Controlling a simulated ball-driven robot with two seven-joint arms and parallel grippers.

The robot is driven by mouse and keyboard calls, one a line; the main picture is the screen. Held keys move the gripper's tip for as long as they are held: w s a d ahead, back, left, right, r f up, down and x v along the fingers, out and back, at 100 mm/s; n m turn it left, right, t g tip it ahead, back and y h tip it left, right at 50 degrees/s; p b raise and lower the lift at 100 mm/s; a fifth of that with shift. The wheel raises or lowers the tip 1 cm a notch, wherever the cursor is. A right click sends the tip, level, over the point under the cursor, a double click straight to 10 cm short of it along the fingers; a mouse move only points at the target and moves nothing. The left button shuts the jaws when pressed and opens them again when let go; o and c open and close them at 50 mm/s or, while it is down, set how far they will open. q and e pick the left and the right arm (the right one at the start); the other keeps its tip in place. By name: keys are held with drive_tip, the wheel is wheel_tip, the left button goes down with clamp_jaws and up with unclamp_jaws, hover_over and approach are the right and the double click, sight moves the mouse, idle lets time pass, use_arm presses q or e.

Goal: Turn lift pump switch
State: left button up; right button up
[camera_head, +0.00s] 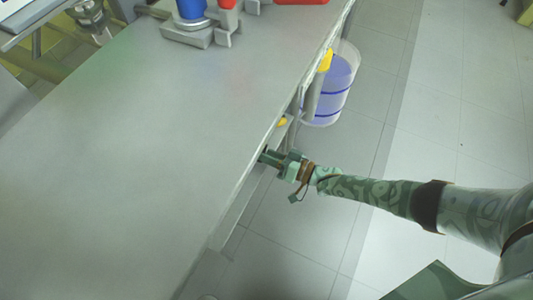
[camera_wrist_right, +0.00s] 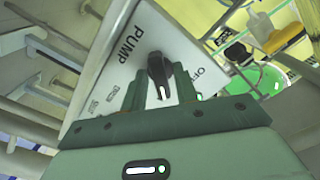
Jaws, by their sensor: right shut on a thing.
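In the right wrist view the black lift pump switch (camera_wrist_right: 156,66) sits on a white panel (camera_wrist_right: 138,43) that carries the word PUMP. My right gripper (camera_wrist_right: 160,84) has one finger on each side of the switch and is shut on it. In the head view my right gripper (camera_head: 268,157) reaches in at the right edge of the grey table, and the switch is hidden there. My left gripper is not in view.
The grey table (camera_head: 130,140) has a wide bare top, with a blue and a red item on grey stands (camera_head: 187,33) at its far end. A clear bucket with blue bands (camera_head: 335,92) is beside the table's right edge, beyond my right gripper. Tiled floor (camera_head: 440,120) lies open to the right.

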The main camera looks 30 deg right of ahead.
drive_tip(key=shift+d, duration=0.1)
drive_tip(key=o, duration=0.6)
drive_tip(key=shift+o, duration=0.2)
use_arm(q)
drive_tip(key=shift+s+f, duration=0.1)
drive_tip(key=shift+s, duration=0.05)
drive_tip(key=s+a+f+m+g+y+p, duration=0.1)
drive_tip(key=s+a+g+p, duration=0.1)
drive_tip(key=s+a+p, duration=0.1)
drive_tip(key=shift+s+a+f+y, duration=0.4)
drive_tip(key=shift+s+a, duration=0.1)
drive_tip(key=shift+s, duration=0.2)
use_arm(e)
drive_tip(key=v, duration=1.6)
drive_tip(key=shift+d, duration=0.15)
drive_tip(key=shift+s+f, duration=0.1)
drive_tip(key=shift+s, duration=0.05)
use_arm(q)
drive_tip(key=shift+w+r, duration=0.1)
